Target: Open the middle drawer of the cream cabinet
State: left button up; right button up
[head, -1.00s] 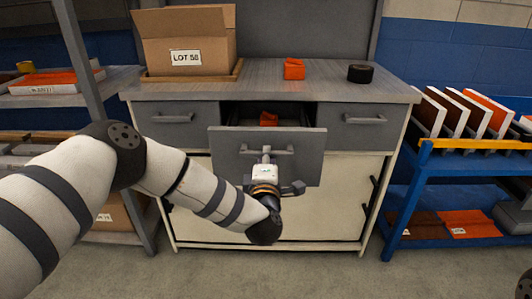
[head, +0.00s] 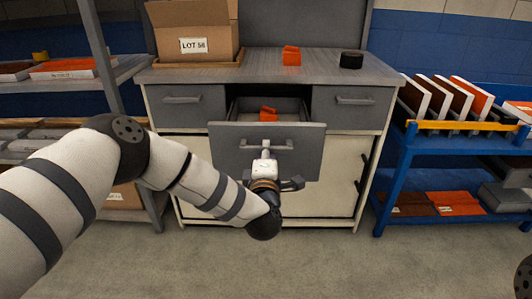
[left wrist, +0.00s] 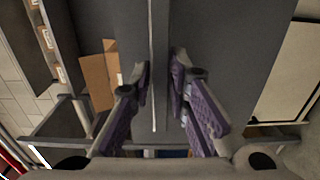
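The cream cabinet (head: 310,185) has a grey worktop and three grey drawers in a row. The middle drawer (head: 305,134) is pulled well out, and its inside shows with an orange item (head: 268,114) in it. Its bar handle (head: 284,147) is on the front panel. My left gripper (head: 265,154) is at the middle of this handle. In the left wrist view its two purple-padded fingers (left wrist: 160,84) are closed around the handle bar (left wrist: 158,50), one on each side. My right gripper is not in view.
The left drawer (head: 190,110) and right drawer (head: 340,112) are closed. A blue rack (head: 398,175) stands to the right. The floor in front is clear.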

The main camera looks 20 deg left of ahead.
pick_arm(q)
jog(key=shift+o, duration=0.9)
jog(key=shift+s, duration=0.1)
jog(key=v, duration=1.2)
